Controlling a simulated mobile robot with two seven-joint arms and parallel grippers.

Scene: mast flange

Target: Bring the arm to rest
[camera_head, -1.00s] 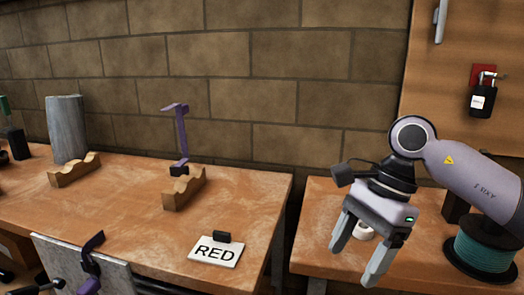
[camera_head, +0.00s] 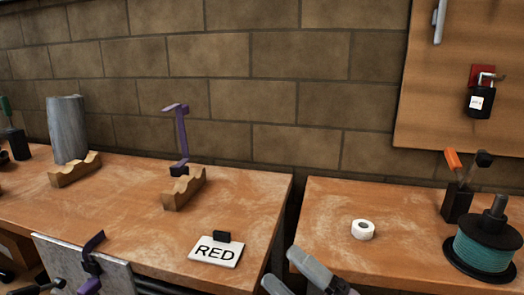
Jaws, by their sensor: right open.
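My right gripper (camera_head: 284,268) shows at the bottom edge, right of centre, in the head view. Only its two grey fingers are in the picture, spread apart with nothing between them. It is in front of the gap between the two benches, apart from the white tape roll (camera_head: 363,230) on the right bench. The rest of my right arm is out of the picture. My left gripper is not in view.
The left bench (camera_head: 120,222) bears a grey cylinder (camera_head: 67,130) by a wooden cradle, a purple bracket (camera_head: 182,135) and a RED card (camera_head: 215,251). The right bench (camera_head: 325,205) holds a teal spool (camera_head: 484,250) and a black tool holder (camera_head: 457,203). A padlock (camera_head: 480,102) hangs on the board.

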